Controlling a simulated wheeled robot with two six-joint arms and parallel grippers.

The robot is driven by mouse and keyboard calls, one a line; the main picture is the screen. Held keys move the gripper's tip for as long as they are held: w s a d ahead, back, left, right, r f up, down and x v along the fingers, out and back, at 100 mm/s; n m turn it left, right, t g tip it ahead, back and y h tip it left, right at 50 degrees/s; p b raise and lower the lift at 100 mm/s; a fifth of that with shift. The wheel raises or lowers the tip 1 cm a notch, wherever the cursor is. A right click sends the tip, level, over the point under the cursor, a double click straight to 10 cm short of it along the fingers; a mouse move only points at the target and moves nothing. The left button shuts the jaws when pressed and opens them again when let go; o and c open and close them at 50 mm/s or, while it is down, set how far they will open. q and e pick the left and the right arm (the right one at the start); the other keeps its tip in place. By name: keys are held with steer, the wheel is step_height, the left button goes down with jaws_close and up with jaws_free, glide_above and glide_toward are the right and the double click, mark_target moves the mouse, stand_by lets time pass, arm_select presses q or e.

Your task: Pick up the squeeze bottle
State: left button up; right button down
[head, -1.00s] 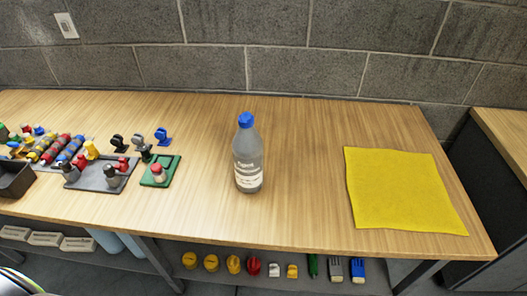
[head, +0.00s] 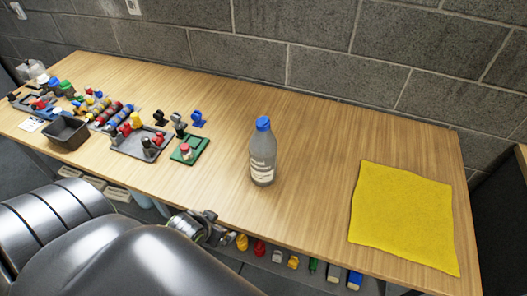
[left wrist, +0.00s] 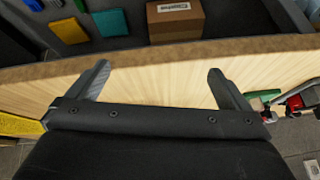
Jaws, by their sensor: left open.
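The squeeze bottle (head: 263,155) is grey and translucent with a blue cap and a pale label. It stands upright on the wooden table near the middle of the head view. My left arm comes in from the lower left of the head view, with its far end near the table's front edge, apart from the bottle. In the left wrist view my left gripper (left wrist: 157,78) has its two fingers spread wide with nothing between them. The bottle does not show in that view. My right gripper is in neither view.
A yellow cloth (head: 405,218) lies to the right of the bottle. A green tray (head: 190,149), a dark tray (head: 141,143) with small parts and a black bin (head: 66,133) are to the left. The table around the bottle is clear. A lower shelf holds several small items.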

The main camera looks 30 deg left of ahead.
arm_select(q)
step_height(320, 180, up, 10)
steer(key=w+t+p, duration=0.1)
steer(key=w+t, duration=0.2)
steer(key=m+t+h, duration=0.1)
steer(key=t+h, duration=0.1)
steer(key=t, duration=0.3)
glide_toward(255, 150)
steer(key=p+x, duration=0.1)
steer(key=x, duration=0.8)
steer(key=shift+p, duration=0.4)
steer(key=shift+f+p+x, duration=0.25)
steer(key=shift+p+x, duration=0.1)
steer(key=shift+x, duration=1)
steer(key=shift+f+p+x, duration=0.2)
steer(key=shift+p+x, duration=0.1)
steer(key=shift+x, duration=1.1)
steer(key=shift+s+d, duration=0.1)
steer(key=shift+s, duration=0.1)
steer(key=c, duration=1.3)
steer(key=shift+r, duration=0.1)
steer(key=shift+c, duration=0.8)
